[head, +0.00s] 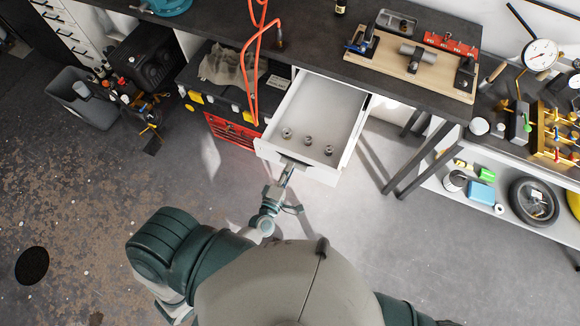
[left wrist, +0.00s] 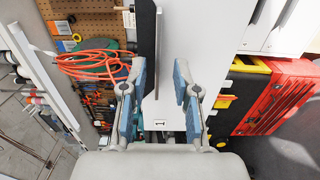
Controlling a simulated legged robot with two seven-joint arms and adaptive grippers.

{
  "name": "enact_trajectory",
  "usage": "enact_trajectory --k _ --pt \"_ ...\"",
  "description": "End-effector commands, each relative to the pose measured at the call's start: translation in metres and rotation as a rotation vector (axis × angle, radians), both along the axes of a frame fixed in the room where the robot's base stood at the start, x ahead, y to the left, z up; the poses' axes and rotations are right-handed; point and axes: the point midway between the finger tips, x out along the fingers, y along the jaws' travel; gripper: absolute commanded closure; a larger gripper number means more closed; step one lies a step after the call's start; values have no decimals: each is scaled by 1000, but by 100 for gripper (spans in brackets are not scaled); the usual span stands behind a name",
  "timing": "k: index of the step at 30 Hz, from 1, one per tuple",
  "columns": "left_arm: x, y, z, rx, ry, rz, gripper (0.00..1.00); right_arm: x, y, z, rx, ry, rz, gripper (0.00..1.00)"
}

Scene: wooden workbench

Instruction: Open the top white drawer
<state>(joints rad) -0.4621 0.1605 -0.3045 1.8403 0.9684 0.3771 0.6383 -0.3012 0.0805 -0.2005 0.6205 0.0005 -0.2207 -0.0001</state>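The top white drawer (head: 318,100) is pulled out from under the dark workbench in the head view. Its inside shows from above, with three small metal parts (head: 308,141) near its front. My left gripper (head: 289,166) is at the middle of the drawer's front edge. In the left wrist view, the white drawer front (left wrist: 180,45) with a small "1" label lies beyond the two blue-padded fingers of the left gripper (left wrist: 158,92). The fingers are apart with a clear gap, and nothing is seen clamped between them. My right gripper is out of view.
A red tool chest (head: 232,130) stands left of the drawer. A bench leg (head: 425,155) stands to the right. The grey floor in front is mostly clear.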

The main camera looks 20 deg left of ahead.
Motion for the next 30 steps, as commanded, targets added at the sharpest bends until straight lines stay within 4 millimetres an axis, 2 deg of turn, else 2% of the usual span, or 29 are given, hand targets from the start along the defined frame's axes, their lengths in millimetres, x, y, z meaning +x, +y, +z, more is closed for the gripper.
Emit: enact_trajectory --k 9,13,18,30 --pt "-71 2 -1 1 4 -2 70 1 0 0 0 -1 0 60" --pt "-92 3 -2 2 4 -1 70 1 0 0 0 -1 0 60" --pt "-105 4 -1 0 2 0 70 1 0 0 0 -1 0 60" --pt "-106 4 -1 0 1 0 70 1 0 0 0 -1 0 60"
